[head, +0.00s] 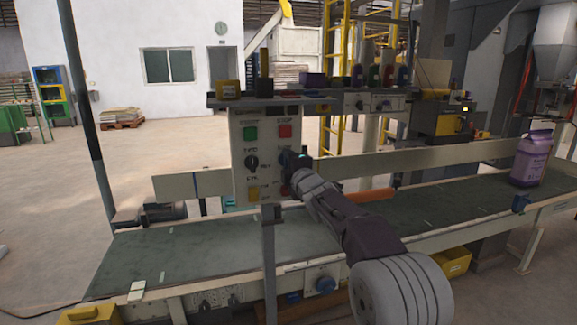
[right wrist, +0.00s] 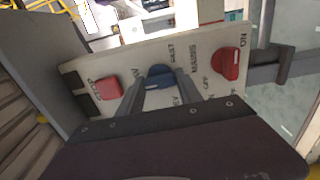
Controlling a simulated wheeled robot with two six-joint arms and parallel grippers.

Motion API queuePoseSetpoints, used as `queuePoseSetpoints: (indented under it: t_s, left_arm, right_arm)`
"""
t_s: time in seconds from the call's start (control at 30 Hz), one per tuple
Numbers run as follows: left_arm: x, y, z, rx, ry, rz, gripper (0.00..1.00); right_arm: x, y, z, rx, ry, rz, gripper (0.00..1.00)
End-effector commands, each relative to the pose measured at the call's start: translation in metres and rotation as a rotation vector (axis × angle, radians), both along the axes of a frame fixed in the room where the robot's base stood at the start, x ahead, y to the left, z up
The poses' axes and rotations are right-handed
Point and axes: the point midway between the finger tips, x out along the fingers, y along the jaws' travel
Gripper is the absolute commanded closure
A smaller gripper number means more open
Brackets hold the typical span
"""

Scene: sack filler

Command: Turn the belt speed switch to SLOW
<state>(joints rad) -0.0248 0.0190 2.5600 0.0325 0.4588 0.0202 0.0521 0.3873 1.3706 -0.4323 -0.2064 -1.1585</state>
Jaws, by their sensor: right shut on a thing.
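The beige control panel (head: 262,190) stands on a post in front of the conveyor in the head view. My right gripper (head: 290,165) reaches its right side. In the right wrist view, my right gripper (right wrist: 160,88) has its two fingers either side of a blue knob (right wrist: 159,71) and is shut on it. Lettering that seems to read FAST is printed beside this knob. Its pointer direction is hard to tell, and the fingers hide part of its surroundings. My left gripper is not in view.
A red STOP button (right wrist: 109,89) and a red ON/OFF knob (right wrist: 229,65) flank the blue knob. The panel also has a green button (head: 250,133) and a black knob (head: 252,162). A purple sack (head: 532,158) stands on the belt (head: 430,205) at right.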

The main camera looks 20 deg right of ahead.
Motion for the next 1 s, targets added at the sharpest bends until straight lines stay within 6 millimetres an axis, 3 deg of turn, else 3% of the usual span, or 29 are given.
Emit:
queuePoseSetpoints:
  t_s: [0.33,0.37,0.43,0.77,1.0]
  left_arm:
    - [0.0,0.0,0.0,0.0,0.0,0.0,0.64]
    - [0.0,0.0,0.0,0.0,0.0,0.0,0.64]
    - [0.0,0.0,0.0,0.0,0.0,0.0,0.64]
    - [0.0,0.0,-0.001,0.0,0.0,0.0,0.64]
    - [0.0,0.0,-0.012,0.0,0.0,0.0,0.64]
  right_arm:
    - [0.0,0.0,-0.002,-0.006,0.005,0.0,0.99]
    - [0.0,0.0,-0.002,-0.006,0.005,0.0,0.53]
    - [0.0,0.0,-0.002,-0.006,0.004,0.001,0.36]
    - [-0.002,0.0,-0.001,-0.004,0.001,0.0,0.36]
    - [-0.041,-0.002,-0.002,-0.004,0.0,-0.001,0.36]
